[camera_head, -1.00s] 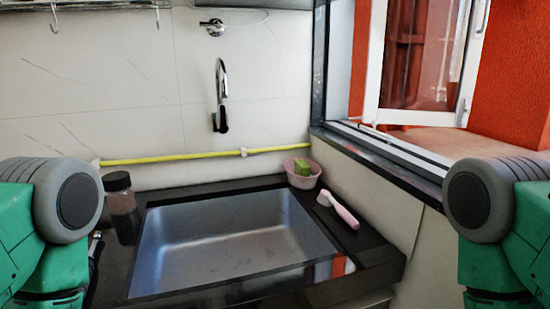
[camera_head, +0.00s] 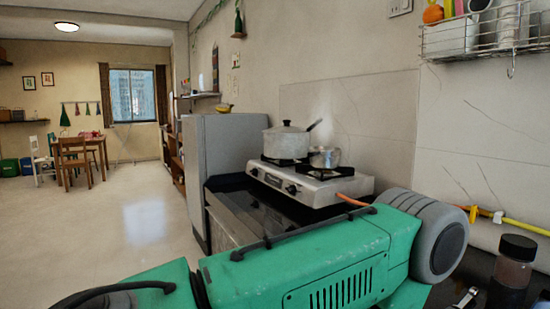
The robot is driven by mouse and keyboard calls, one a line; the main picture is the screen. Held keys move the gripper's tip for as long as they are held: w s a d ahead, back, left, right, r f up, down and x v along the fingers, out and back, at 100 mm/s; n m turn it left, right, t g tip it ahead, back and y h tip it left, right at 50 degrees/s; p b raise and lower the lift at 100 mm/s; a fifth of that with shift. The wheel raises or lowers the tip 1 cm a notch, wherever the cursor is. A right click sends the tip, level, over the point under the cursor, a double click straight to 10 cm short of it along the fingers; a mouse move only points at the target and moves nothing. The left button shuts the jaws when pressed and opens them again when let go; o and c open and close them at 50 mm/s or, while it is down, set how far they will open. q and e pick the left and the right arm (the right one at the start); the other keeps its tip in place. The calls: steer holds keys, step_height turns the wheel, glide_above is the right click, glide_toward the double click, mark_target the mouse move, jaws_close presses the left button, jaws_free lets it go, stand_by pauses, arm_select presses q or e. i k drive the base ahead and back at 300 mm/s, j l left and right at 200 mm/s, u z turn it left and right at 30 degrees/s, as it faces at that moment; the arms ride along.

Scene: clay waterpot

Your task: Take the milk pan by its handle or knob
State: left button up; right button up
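A gas stove (camera_head: 318,190) stands on the dark counter in the middle of the view. A large pale lidded pot (camera_head: 287,145) with a knob on its lid sits on its left burner. A small shiny metal pan (camera_head: 325,158) sits on its right burner, and I take this to be the milk pan. A dark handle (camera_head: 314,125) sticks up to the right between them; I cannot tell which vessel it belongs to. Neither gripper is in view. My green arm crosses the foreground, well apart from the pans.
A grey fridge (camera_head: 220,155) stands left of the stove. An orange hose (camera_head: 352,201) runs from the stove. A dark-lidded jar (camera_head: 511,268) stands at the lower right, below a wire rack (camera_head: 485,38). Open floor (camera_head: 125,215) lies to the left, with a table and chairs (camera_head: 80,152) far back.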

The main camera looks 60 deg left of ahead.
mark_target(319, 157)
steer(key=u, duration=0.4)
steer(key=j+u, duration=0.15)
steer(key=u, duration=0.25)
steer(key=k+j+u, duration=0.1)
steer(key=u, duration=0.3)
steer(key=j+u, duration=0.15)
steer(key=u, duration=0.25)
steer(key=z, duration=0.25)
steer(key=i+j+z, duration=0.1)
steer(key=z, duration=0.3)
steer(key=j+z, duration=0.35)
steer(key=i+j+z, duration=0.1)
steer(key=j+z, duration=0.15)
steer(key=z, duration=0.15)
steer(key=j+z, duration=0.25)
steer(key=z, duration=0.15)
